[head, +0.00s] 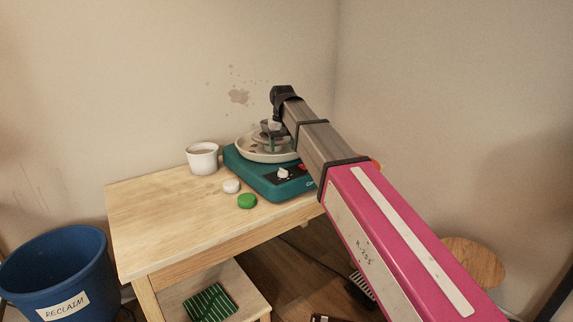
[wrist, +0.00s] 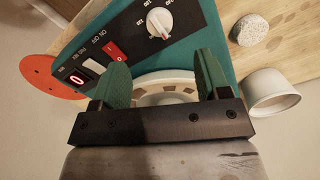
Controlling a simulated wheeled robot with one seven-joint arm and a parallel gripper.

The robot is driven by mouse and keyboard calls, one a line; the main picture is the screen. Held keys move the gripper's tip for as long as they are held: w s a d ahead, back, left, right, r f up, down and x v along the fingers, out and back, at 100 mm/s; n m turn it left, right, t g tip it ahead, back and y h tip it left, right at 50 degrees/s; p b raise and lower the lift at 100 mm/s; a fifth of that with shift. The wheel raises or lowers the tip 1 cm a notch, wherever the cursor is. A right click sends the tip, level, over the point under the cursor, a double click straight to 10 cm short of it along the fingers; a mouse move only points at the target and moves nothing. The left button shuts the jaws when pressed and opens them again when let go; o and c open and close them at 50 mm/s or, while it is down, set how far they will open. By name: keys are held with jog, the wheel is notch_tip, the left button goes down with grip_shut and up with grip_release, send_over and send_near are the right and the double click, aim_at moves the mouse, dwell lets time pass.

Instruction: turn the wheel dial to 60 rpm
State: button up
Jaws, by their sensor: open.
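The pottery wheel (head: 250,168) is a teal box with a pale round basin (head: 247,145), standing on the wooden table. My gripper (head: 271,129) is above the basin, behind the dial in the head view. In the wrist view its teal fingers (wrist: 165,76) are apart and empty, clear of the dial.
A white cup (head: 202,160), a pale speckled lump (head: 231,186) and a green lump (head: 247,201) are on the table (head: 160,215) left of the wheel. A blue bucket (head: 60,270) labelled RECLAIM stands at lower left. A round stool (head: 474,260) is at right. Walls close off the back.

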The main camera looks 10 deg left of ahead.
aim_at(283, 170)
jog(key=f, duration=0.7)
jog(key=w+f, duration=0.1)
jog(key=f, duration=0.2)
jog(key=shift+f, duration=0.3)
jog(key=shift+s, duration=0.1)
jog(key=c, duration=0.9)
